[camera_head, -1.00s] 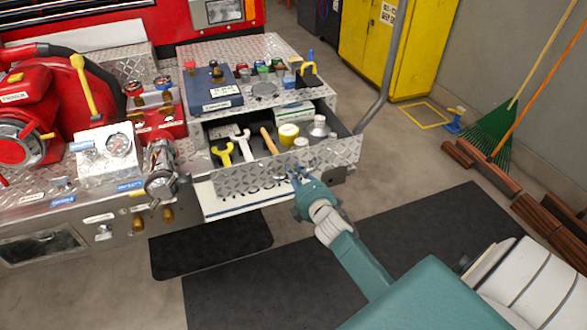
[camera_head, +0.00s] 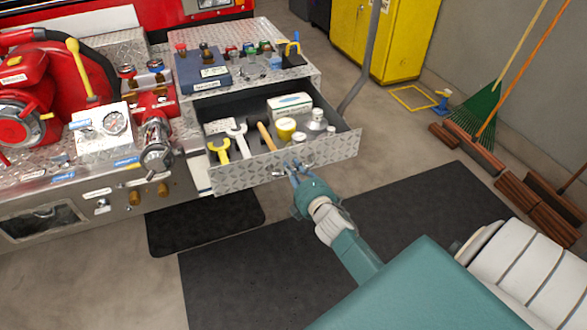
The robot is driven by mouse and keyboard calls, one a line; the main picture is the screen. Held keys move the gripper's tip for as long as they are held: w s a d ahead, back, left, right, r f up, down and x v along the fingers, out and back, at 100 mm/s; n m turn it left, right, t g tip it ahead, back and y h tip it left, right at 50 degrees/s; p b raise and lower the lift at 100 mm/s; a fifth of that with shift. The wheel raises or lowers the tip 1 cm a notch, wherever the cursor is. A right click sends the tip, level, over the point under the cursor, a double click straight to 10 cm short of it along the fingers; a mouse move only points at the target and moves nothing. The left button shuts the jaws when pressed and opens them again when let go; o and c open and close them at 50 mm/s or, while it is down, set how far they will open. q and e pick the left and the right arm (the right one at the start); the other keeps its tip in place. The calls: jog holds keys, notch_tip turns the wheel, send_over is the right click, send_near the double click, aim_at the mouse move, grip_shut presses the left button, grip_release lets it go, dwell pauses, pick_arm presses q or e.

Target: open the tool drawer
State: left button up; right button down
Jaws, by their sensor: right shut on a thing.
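The tool drawer (camera_head: 232,182) is pulled well out from under the diamond-plate top. Its interior shows wrenches, a hammer with a wooden handle, a yellow roll, a white box and metal cans. My right gripper (camera_head: 292,170) is at the middle of the drawer's front panel, shut on the drawer handle, which is mostly hidden by the fingers. My left gripper is not in view.
A red pump (camera_head: 70,85) and gauges are at the left. A blue case (camera_head: 202,72) and several small fittings sit on the top above the drawer. Dark mats (camera_head: 400,218) cover the floor in front. A yellow cabinet (camera_head: 385,40), broom and rake stand at the right.

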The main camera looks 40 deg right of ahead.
jog(key=shift+f, duration=0.1)
jog(key=c, duration=1.7)
grip_release()
jog(key=shift+o, duration=0.2)
jog(key=v, duration=1.2)
jog(key=s+a+f+m+g+y, duration=0.1)
jog(key=s+a+f+m+g, duration=0.3)
jog(key=f, duration=0.7)
jog(key=s+a+f+m+g+y, duration=0.1)
jog(key=s+f, duration=0.4)
jog(key=f, duration=0.6)
jog(key=s+a+f+m+g, duration=0.25)
jog(key=s+f, duration=0.25)
jog(key=f, duration=0.6)
jog(key=s+a+f+m+g, duration=0.1)
jog(key=s+a+f+g, duration=0.1)
jog(key=s+f, duration=0.3)
jog(key=s+a+f+m+g+y, duration=0.1)
jog(key=s+f, duration=0.4)
jog(key=s, duration=0.7)
jog(key=s+a+f+m+g, duration=0.3)
jog(key=s+f, duration=0.2)
jog(key=s, duration=0.4)
jog(key=shift+s+f+g+y, duration=0.3)
jog(key=shift+s+g, duration=0.05)
jog(key=shift+s, duration=0.05)
